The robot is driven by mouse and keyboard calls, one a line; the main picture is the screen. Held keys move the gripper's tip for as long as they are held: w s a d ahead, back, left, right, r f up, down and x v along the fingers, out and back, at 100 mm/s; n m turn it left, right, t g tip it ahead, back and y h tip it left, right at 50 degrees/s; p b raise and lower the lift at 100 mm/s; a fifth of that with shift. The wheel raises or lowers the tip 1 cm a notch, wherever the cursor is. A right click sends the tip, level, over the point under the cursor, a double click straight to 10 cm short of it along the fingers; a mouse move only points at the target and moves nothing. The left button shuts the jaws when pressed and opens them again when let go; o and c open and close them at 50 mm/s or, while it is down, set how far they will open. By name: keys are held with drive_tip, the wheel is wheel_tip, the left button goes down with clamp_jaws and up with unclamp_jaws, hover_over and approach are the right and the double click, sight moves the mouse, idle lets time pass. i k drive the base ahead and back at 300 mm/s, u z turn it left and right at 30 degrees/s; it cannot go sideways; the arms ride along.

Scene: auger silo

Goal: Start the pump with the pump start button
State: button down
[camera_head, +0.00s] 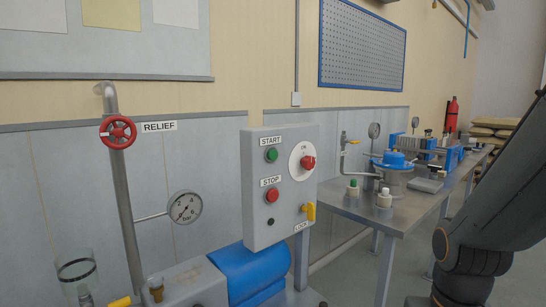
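A grey control box (257,207) stands in the middle of the view above a blue pump motor (251,268). The green start button (271,155) sits at its upper left under a START label. The red stop button (272,195) is below it under a STOP label. A red rotary switch (307,162) on a white plate is to the right, and a yellow handle (309,211) is by the LOCK label. My dark arm shows at the right edge, well away from the box. My gripper is outside the view.
A red RELIEF handwheel (118,131) is on a pipe at the left, with a round pressure gauge (185,207) below it. A metal workbench (408,211) with a blue-topped device (394,166) and small bottles stands at the right. Floor shows between the bench and my arm.

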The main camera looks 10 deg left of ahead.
sight(272, 155)
drive_tip(key=z, duration=2.75)
drive_tip(key=k, duration=1.05)
drive_tip(key=u, duration=2.15)
